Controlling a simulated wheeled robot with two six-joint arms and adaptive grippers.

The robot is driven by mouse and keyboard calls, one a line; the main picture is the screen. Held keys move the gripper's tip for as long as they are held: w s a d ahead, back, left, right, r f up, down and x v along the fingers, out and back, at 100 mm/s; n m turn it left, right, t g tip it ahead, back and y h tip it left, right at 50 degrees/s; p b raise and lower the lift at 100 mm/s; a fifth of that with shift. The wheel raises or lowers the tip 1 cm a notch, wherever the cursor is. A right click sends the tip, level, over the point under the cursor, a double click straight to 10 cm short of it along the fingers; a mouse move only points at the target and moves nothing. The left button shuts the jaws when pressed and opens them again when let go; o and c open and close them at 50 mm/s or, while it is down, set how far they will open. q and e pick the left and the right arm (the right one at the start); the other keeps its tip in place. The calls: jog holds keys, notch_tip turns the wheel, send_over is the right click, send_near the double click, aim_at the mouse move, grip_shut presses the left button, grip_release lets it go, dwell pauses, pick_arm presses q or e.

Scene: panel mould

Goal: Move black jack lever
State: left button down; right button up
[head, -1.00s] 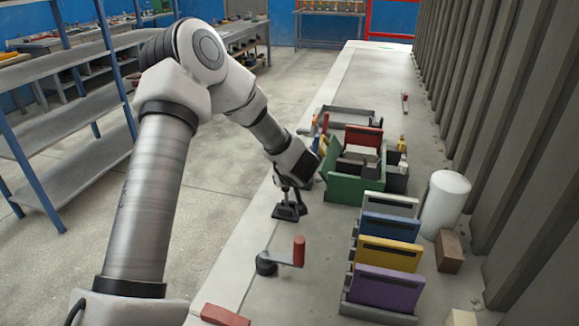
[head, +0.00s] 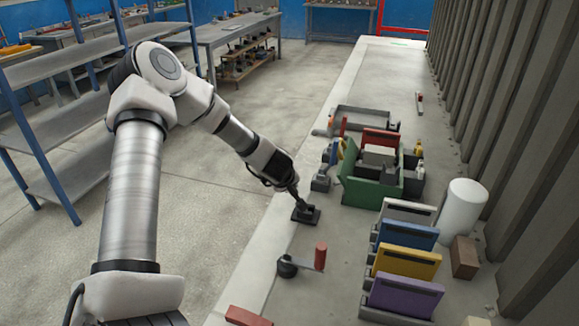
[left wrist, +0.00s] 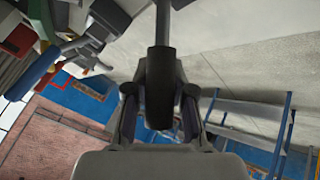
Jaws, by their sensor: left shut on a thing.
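The black jack lever (head: 298,201) rises from a small black base (head: 306,215) on the bench, left of the coloured panels. The lever leans up and to the left. My left gripper (head: 293,190) is shut on its upper part, and its fingers partly hide it. In the left wrist view the dark lever (left wrist: 160,85) runs between the two fingers of my left gripper (left wrist: 160,98). My right gripper is in neither view.
A crank with a red handle (head: 320,256) stands nearer on the bench. A green box (head: 362,193) of parts and a rack of coloured panels (head: 407,262) stand to the right. A white cylinder (head: 461,208) stands near the ribbed wall. Shelves (head: 50,120) stand at left.

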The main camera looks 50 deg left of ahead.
pick_arm(q)
jog(key=c, duration=1)
grip_release()
jog(key=shift+s+a, duration=0.1)
jog(key=shift+s+r, duration=0.1)
jog(key=shift+r, duration=0.15)
jog(key=v, duration=1.1)
jog(key=shift+s+r, duration=0.1)
jog(key=shift+s, duration=0.1)
